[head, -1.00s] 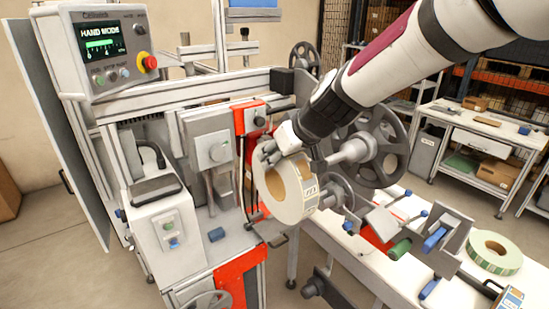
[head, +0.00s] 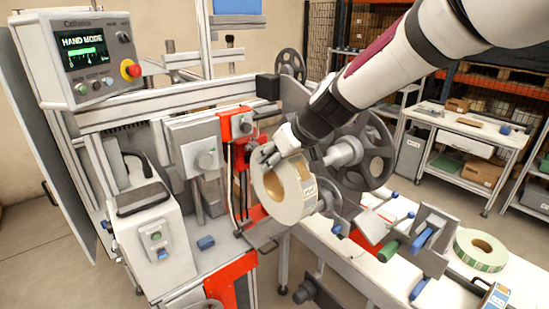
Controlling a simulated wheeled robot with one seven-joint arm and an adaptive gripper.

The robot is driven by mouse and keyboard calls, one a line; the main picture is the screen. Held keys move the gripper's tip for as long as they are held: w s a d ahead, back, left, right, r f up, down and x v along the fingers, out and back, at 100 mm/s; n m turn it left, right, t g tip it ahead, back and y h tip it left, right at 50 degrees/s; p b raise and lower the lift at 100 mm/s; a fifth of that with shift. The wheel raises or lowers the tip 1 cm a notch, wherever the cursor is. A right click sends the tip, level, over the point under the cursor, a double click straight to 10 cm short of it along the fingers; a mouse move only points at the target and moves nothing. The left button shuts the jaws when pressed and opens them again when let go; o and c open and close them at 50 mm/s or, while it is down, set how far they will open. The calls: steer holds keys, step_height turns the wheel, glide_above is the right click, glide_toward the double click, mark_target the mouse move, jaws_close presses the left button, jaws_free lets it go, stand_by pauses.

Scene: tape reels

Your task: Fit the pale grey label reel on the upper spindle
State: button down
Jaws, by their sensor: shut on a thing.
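My gripper (head: 270,158) is shut on the pale grey label reel (head: 291,213). The reel is a thick ring with a tan core, held on edge in front of the machine, and the fingers grip its upper left rim. The upper spindle (head: 345,152) is a grey hub in front of a dark spoked disc (head: 379,160). It is to the right of the reel and a little higher in the picture. The reel appears apart from it. My arm hides part of the disc, and the reel hides part of the machine behind.
A lower grey roller (head: 328,199) is close to the reel's right side. A red bracket (head: 237,125) stands just left of my gripper. A green-edged reel (head: 480,250) lies on the white table at right. A control panel (head: 85,60) reads HAND MODE.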

steer(key=shift+w+r, duration=0.1)
steer(key=w+d, duration=0.7)
steer(key=d, duration=0.3)
steer(key=shift+b, duration=0.35)
stand_by(1.1)
steer(key=shift+w, duration=0.1)
steer(key=shift+w+d+b, duration=0.25)
steer(key=shift+w+d, duration=0.45)
steer(key=shift+d, duration=0.3)
steer(key=shift+w+d+b, duration=0.2)
steer(key=shift+w+d, duration=0.5)
steer(key=shift+d, duration=0.25)
steer(key=shift+w+d, duration=0.1)
steer(key=shift+w+d+b, duration=0.2)
steer(key=shift+w+d, duration=0.3)
steer(key=shift+d, duration=0.25)
steer(key=shift+w+d+b, duration=0.15)
steer(key=shift+w+d, duration=0.35)
steer(key=shift+d, duration=0.2)
steer(key=shift+w+d, duration=0.15)
steer(key=shift+w+d, duration=0.15)
steer(key=shift+d, duration=0.1)
